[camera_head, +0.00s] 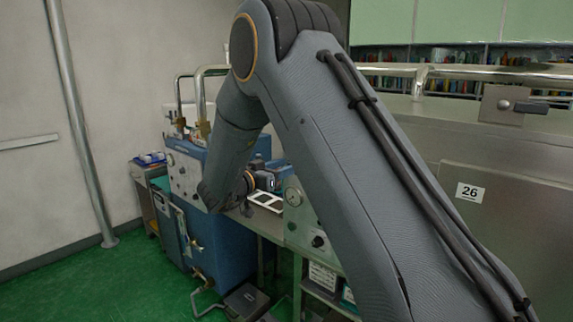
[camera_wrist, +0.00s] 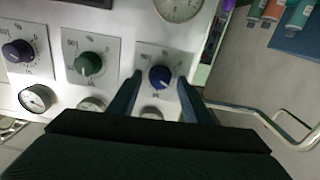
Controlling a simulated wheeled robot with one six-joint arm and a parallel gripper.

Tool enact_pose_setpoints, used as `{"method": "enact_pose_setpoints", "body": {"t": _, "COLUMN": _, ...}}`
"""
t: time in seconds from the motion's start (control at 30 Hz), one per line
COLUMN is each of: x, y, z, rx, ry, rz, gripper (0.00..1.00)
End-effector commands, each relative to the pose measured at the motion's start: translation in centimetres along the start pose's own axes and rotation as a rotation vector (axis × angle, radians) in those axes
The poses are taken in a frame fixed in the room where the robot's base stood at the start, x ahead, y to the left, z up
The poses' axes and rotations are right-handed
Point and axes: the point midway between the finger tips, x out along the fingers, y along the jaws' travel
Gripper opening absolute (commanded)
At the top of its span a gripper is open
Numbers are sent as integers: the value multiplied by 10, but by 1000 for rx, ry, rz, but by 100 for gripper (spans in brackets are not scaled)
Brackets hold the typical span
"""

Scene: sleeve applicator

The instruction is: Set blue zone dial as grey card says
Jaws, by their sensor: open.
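The blue zone dial (camera_wrist: 159,77) sits on a pale square plate on the machine's white panel in the wrist view. The plate's marks are too small to read. My gripper (camera_wrist: 160,84) is open, with one finger on each side of the blue dial's lower part; I cannot tell whether the fingers touch it. In the head view my gripper (camera_head: 240,205) is small and dark by the blue machine (camera_head: 232,245). Light cards (camera_head: 265,201) lie on the bench to its right; I cannot tell which is the grey card, and no writing is readable.
A green dial (camera_wrist: 88,64) and a purple dial (camera_wrist: 17,51) sit left of the blue one. Round gauges show below left (camera_wrist: 36,99) and above (camera_wrist: 178,6). A bent metal rail (camera_wrist: 285,130) runs at the right.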

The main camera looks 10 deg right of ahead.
Motion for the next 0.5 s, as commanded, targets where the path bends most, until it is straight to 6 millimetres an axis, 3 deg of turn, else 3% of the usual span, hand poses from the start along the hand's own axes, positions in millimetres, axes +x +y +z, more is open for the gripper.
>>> {"method": "enact_pose_setpoints", "body": {"t": 0.2, "x": 1, "y": 0, "z": 0, "rx": 0, "ry": 0, "rz": 0, "gripper": 45}}
{"method": "enact_pose_setpoints", "body": {"t": 0.43, "x": 0, "y": 0, "z": 0, "rx": 0, "ry": 0, "rz": 0, "gripper": 8}}
{"method": "enact_pose_setpoints", "body": {"t": 0.5, "x": 0, "y": 0, "z": 0, "rx": 0, "ry": 0, "rz": 0, "gripper": 3}}
